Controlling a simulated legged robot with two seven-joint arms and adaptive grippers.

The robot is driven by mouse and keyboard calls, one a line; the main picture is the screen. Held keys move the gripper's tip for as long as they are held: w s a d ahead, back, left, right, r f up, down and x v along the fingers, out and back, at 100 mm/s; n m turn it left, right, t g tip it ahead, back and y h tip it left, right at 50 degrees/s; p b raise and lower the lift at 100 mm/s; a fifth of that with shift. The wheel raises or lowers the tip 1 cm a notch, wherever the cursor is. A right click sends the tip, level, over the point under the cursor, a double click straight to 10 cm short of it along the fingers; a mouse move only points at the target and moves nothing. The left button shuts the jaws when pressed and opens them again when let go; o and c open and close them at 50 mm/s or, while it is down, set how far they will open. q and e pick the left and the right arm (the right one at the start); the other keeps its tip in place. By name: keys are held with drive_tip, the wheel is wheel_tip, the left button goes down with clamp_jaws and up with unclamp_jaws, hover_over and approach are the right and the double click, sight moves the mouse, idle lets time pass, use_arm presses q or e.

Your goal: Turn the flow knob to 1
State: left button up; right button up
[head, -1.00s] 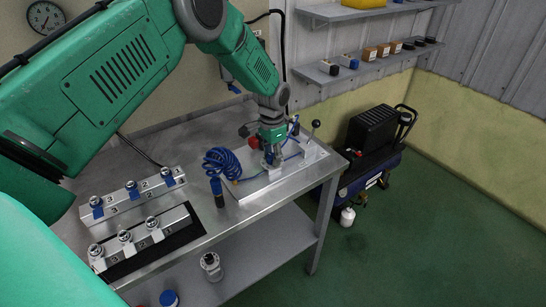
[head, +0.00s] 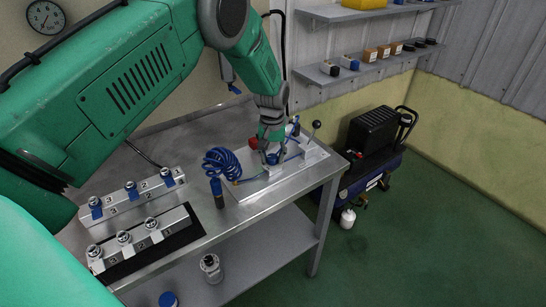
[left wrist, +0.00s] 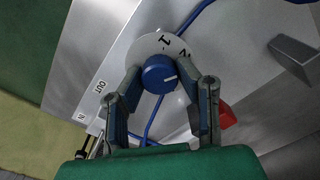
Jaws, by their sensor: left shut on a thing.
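The blue flow knob (left wrist: 158,75) sits on a round white dial (left wrist: 146,44) in the left wrist view. A white line on the knob points towards the picture's right. The dial's 1 shows above the knob, and a partly seen mark, perhaps a 2, lies to its upper right. My left gripper (left wrist: 160,80) has a finger on each side of the knob and is shut on it. In the head view my left gripper (head: 272,156) reaches down onto the white panel (head: 240,190) and partly hides the knob. My right gripper is not in view.
A coiled blue hose (head: 222,163) stands left of the knob. A lever with a black ball (head: 316,125) rises to the right. A red part (left wrist: 227,115) lies close to one finger. Two numbered valve racks occupy the table's left side.

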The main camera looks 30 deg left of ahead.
sight(273, 156)
use_arm(q)
drive_tip(key=n, duration=0.5)
drive_tip(key=shift+w+n, duration=0.1)
drive_tip(key=shift+n, duration=0.2)
drive_tip(key=n, duration=0.5)
drive_tip(key=shift+n, duration=0.3)
drive_tip(key=o, duration=1.1)
drive_tip(key=shift+r, duration=0.4)
wheel_tip(273, 156, up, 11)
drive_tip(key=shift+w, duration=0.1)
